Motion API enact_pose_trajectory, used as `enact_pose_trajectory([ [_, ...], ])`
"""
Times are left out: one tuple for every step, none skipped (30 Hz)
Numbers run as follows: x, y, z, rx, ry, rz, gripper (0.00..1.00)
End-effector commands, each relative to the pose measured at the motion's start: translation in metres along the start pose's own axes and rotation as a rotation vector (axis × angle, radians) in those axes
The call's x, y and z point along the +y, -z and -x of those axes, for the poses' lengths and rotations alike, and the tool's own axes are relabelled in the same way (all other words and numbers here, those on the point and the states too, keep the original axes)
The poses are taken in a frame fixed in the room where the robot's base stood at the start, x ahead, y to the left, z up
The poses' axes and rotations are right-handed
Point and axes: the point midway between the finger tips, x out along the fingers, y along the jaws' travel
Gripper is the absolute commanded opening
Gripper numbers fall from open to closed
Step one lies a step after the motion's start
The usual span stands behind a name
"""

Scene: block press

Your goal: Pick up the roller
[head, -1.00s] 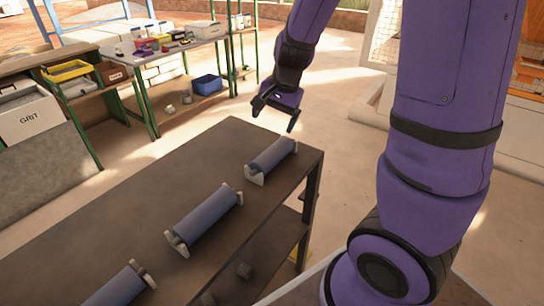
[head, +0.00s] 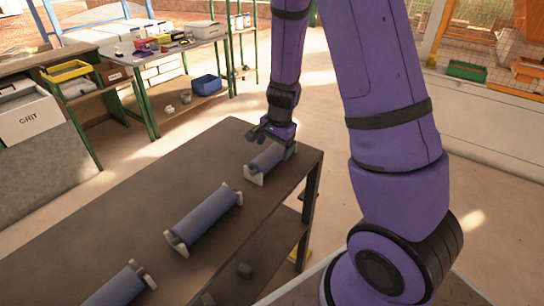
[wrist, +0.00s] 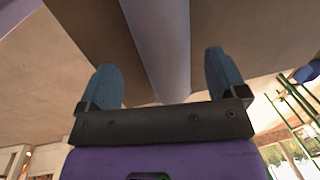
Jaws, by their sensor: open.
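Several blue-grey rollers rest in pale end cradles on the brown table (head: 130,200). The far roller (head: 266,157) lies near the table's far right corner, the middle roller (head: 207,217) is nearer, and the near roller (head: 116,289) is cut off by the picture's lower edge. My gripper (head: 270,136) is at the far roller, its far end partly hidden by my gripper. In the wrist view my gripper (wrist: 165,82) is open, with one blue finger on each side of the roller (wrist: 162,40). I cannot tell whether the fingers touch it.
A lower shelf (head: 262,255) under the table holds small grey blocks. Behind the table stand a bench with a grey GRIT bin (head: 32,117) and green-framed shelves with a blue bin (head: 206,85). The floor right of the table is clear.

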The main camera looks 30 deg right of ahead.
Motion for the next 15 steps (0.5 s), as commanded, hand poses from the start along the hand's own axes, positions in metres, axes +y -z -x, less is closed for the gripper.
enact_pose_trajectory([
  [0.000,0.001,-0.004,-0.001,-0.002,0.000,0.91],
  [0.000,0.002,-0.007,-0.001,-0.003,-0.001,0.91],
  [-0.001,0.003,-0.012,0.000,-0.003,-0.002,0.91],
  [-0.001,0.004,-0.016,-0.001,-0.003,-0.002,0.91],
  [-0.002,0.005,-0.020,-0.001,-0.004,-0.002,0.91],
  [-0.003,0.006,-0.025,-0.001,-0.003,-0.002,0.91],
  [-0.003,0.007,-0.029,-0.001,-0.003,-0.002,0.91],
  [-0.003,0.008,-0.033,-0.001,-0.003,-0.003,0.91],
  [-0.003,0.007,-0.038,-0.001,-0.002,-0.001,0.91],
  [-0.004,0.007,-0.041,-0.001,-0.001,-0.002,0.91],
  [-0.004,0.007,-0.043,-0.001,-0.001,-0.002,0.91],
  [-0.004,0.007,-0.046,0.000,-0.001,-0.001,0.91],
  [-0.004,0.007,-0.048,0.000,-0.001,0.000,0.91],
  [-0.004,0.007,-0.049,0.000,0.000,0.000,0.91],
  [-0.004,0.007,-0.049,0.000,0.000,0.000,0.91],
])
